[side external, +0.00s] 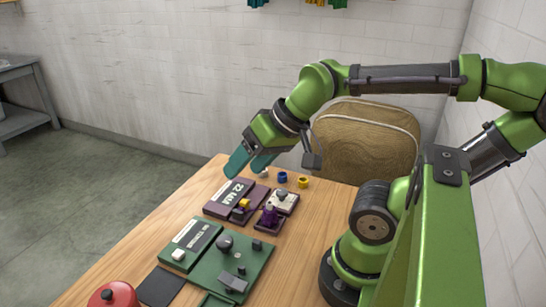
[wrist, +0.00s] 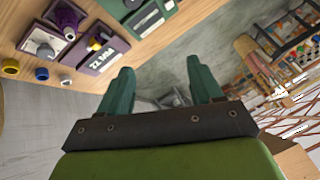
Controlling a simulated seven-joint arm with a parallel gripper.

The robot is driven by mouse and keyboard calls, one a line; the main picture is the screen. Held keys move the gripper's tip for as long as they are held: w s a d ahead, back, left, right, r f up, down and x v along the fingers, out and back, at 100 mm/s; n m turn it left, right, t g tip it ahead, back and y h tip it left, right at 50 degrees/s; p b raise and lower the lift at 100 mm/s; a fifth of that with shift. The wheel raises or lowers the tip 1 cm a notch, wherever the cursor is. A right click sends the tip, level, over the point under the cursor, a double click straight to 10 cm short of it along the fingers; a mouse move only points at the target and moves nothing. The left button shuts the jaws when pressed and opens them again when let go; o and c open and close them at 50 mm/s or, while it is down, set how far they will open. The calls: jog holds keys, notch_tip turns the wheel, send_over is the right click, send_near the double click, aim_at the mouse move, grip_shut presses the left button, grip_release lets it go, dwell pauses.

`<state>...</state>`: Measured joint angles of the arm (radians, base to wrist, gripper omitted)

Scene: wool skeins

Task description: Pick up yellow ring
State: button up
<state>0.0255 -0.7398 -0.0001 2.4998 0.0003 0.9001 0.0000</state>
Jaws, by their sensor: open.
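The yellow ring (side external: 303,182) stands at the far right corner of the wooden table, right of a blue ring (side external: 282,176). In the wrist view the yellow ring (wrist: 10,66) is at the left edge, beside the blue ring (wrist: 42,74). My gripper (side external: 248,165) is open and empty, with teal fingers. It is above the table's far edge, to the left of the rings and apart from them. In the wrist view my gripper (wrist: 160,70) has nothing between its fingers.
A purple board (side external: 228,197) with an orange-yellow piece (side external: 243,204) lies nearest below my gripper. A purple knob (side external: 269,215), a green board (side external: 238,268) and a red round object (side external: 112,295) also occupy the table. A chair (side external: 365,140) stands behind the rings.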

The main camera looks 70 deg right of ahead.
jog(key=w+d+f+m+g+h, duration=0.1)
jog(key=w+d+f+m, duration=0.1)
jog(key=d, duration=0.4)
jog(key=n+g+h, duration=0.1)
jog(key=n+g, duration=0.3)
jog(key=g, duration=0.2)
send_over(303, 183)
jog(key=d, duration=0.2)
notch_tip(303, 183, down, 5)
jog(key=n, duration=0.2)
jog(key=f, duration=1.1)
jog(key=shift+w+a+f, duration=0.1)
jog(key=shift+w+f, duration=0.1)
notch_tip(303, 183, down, 5)
jog(key=shift+s+f, duration=0.1)
jog(key=shift+s, duration=0.05)
jog(key=shift+c, duration=0.3)
